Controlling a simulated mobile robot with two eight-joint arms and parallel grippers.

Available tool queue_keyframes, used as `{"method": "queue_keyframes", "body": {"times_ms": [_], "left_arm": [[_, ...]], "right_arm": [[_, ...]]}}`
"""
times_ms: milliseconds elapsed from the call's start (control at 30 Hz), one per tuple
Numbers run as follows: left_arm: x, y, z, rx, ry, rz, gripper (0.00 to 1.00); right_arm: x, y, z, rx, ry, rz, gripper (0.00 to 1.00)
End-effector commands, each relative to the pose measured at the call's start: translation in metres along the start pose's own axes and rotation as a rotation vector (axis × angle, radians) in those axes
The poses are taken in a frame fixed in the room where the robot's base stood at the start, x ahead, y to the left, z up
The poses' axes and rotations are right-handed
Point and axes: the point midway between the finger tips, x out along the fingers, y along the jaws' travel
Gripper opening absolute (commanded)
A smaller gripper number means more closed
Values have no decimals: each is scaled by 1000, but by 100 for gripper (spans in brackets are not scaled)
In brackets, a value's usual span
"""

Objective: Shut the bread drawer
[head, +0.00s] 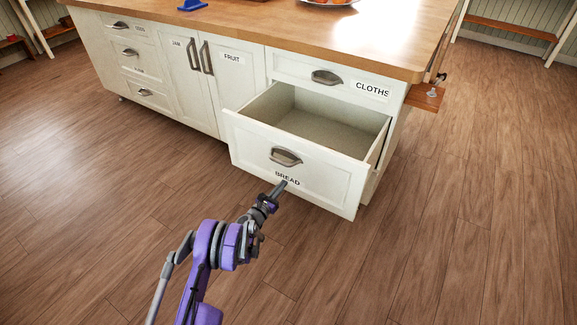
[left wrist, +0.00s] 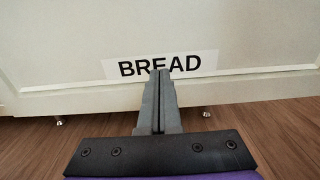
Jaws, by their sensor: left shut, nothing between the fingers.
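The bread drawer (head: 320,177) is pulled well out of the white island, and its inside looks empty. Its front has a dark metal cup handle (head: 286,157) and a BREAD label below it. My left gripper (head: 283,184) is shut and empty, its fingertips at the lower part of the drawer front by the label. In the left wrist view the shut fingers (left wrist: 160,75) point at the BREAD label (left wrist: 190,64) and cover part of it. I cannot tell whether the tips touch the front. My right gripper is not in view.
The CLOTHS drawer (head: 304,72) above is shut. The JAM and FRUIT doors (head: 226,85) to the left are shut, as are several small drawers farther left. A small wooden shelf (head: 426,98) sticks out at the island's right end. The wood floor (head: 450,230) around is clear.

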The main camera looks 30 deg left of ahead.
Motion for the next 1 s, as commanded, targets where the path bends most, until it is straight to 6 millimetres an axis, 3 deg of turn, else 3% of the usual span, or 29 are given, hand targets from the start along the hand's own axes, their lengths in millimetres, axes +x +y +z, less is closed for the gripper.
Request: {"method": "queue_keyframes", "body": {"times_ms": [567, 1000], "left_arm": [[1, 0, 0, 0, 0, 0, 0], [13, 0, -1, 0, 0, 0, 0]], "right_arm": [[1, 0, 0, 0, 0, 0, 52], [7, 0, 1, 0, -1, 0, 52]]}}
